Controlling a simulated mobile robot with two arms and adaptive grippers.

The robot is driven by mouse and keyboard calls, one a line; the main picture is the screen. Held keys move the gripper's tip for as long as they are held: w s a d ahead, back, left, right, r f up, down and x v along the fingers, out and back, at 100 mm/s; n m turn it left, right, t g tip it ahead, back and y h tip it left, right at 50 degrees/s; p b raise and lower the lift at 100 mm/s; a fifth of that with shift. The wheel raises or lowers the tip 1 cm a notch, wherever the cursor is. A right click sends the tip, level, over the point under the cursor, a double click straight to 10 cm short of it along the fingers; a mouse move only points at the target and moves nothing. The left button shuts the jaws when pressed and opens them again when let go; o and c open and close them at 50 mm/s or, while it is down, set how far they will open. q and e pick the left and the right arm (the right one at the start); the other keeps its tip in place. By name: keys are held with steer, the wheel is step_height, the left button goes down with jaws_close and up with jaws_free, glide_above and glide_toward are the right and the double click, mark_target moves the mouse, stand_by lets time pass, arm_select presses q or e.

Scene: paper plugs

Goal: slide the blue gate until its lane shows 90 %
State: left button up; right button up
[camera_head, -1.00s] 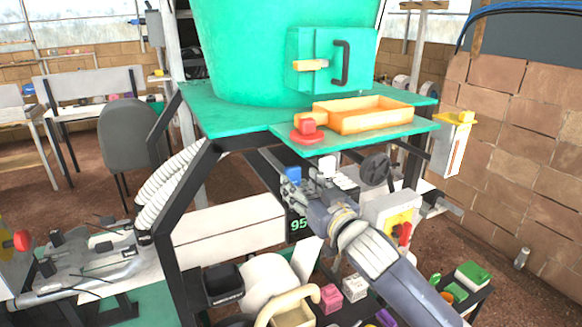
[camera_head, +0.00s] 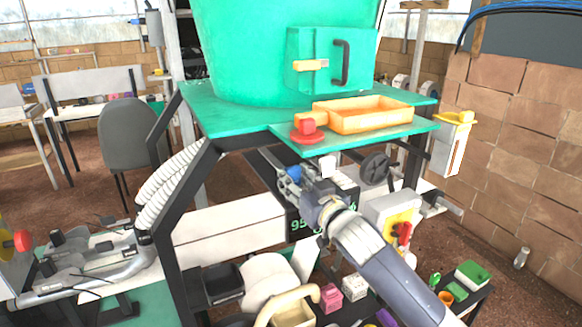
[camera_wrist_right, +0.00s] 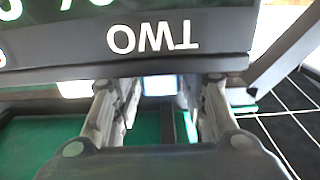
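The blue gate (camera_head: 293,172) shows as a small blue block under the green shelf, partly hidden by my right gripper. My right gripper (camera_head: 287,182) is at the gate, its fingers apart. In the right wrist view my two fingers (camera_wrist_right: 160,100) stand on either side of a pale block with a bluish edge (camera_wrist_right: 160,85); I cannot tell whether they touch it. A dark display (camera_head: 300,226) below the gripper shows a green 95, with more green characters partly hidden by my arm. In the wrist view its panel (camera_wrist_right: 155,40) reads TWO upside down. My left gripper is not in view.
A green shelf (camera_head: 375,142) with an orange tray (camera_head: 365,112) and a red button (camera_head: 307,130) overhangs the gripper. A white block (camera_head: 328,166) stands just right of the gripper. A black handwheel (camera_head: 375,168) and a yellow-and-white box (camera_head: 395,212) are further right.

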steer(key=c, duration=0.4)
steer(key=shift+o, duration=0.2)
steer(key=shift+w, duration=0.1)
steer(key=o, duration=1)
